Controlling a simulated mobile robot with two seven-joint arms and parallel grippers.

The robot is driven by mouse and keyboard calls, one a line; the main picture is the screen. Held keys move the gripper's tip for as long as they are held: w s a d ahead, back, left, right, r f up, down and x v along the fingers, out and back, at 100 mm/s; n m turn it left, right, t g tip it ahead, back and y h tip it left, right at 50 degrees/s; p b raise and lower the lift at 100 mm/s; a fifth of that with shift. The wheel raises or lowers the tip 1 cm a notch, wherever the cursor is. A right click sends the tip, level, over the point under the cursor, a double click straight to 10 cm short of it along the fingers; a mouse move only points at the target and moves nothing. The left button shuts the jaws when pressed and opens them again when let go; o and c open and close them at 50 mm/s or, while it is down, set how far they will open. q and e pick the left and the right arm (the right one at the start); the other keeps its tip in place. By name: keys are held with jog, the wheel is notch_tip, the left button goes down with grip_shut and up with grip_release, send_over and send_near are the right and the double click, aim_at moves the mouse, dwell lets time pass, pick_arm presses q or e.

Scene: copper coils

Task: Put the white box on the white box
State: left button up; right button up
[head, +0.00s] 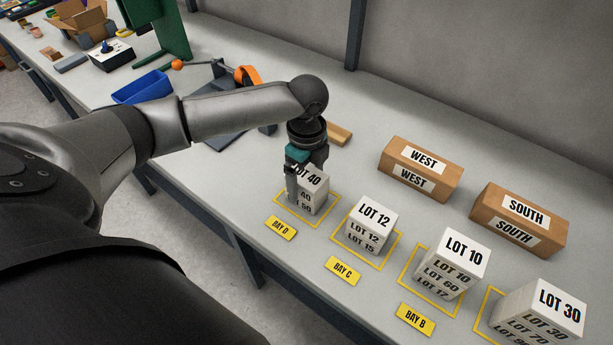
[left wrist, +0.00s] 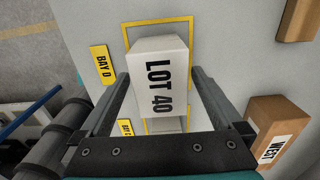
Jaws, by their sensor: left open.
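A white box marked LOT 40 (head: 314,178) tops a stack on a yellow-outlined square behind the BAY D label; a lower box reads LOT 50. My left gripper (head: 297,180) is open at this stack, pointing down and hiding part of it. In the left wrist view my left gripper (left wrist: 158,80) has one finger on each side of the LOT 40 box (left wrist: 158,85). Other white stacks stand to the right: LOT 12 (head: 374,213) over LOT 15 at BAY C, LOT 10 (head: 462,246) over LOT 60 and LOT 17 at BAY B, and LOT 30 (head: 557,302) over LOT 70.
Brown boxes marked WEST (head: 390,168) and SOUTH (head: 485,214) stand behind the stacks. A blue bin (head: 143,88) and an orange clamp-like part (head: 247,76) lie to the left. The table (head: 350,110) is clear near the wall.

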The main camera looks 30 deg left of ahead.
aim_at(307, 175)
pick_arm(q)
notch_tip(307, 175, up, 12)
jog(key=p, duration=0.2)
jog(key=shift+r, duration=0.15)
